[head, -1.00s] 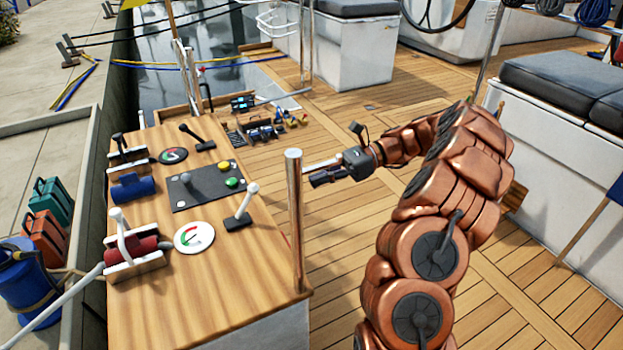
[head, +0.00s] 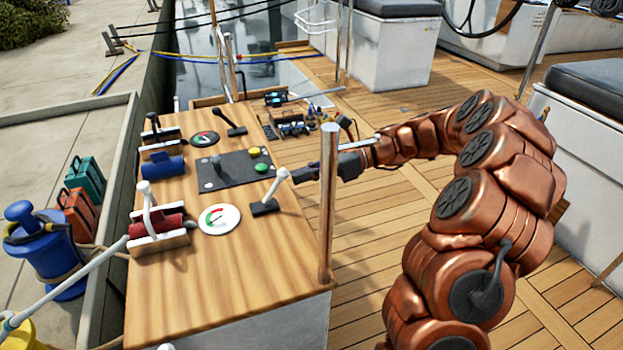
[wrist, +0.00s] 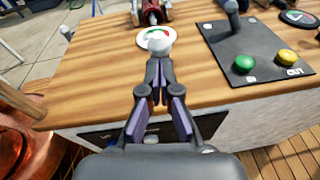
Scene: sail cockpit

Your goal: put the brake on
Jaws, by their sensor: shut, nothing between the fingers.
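A lever with a white knob (head: 282,173) on a dark base stands on the wooden console top (head: 180,291), next to a white dial with red and green marks (head: 219,219). A second lever, black (head: 229,118), stands further back by a dark dial (head: 204,139). I cannot tell by any label which one is the brake. My gripper (head: 297,174) is shut and empty, close to the white knob at the console's right edge. In the wrist view the fingertips (wrist: 159,66) point at the white knob (wrist: 160,46), which lies just beyond them; contact is unclear.
A dark panel (head: 223,180) carries a grey joystick, a green button (head: 262,168) and a yellow button (head: 254,153). Red (head: 160,226) and blue (head: 163,167) drums line the console's left side. A metal post (head: 327,205) rises at its right edge, close to my arm.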

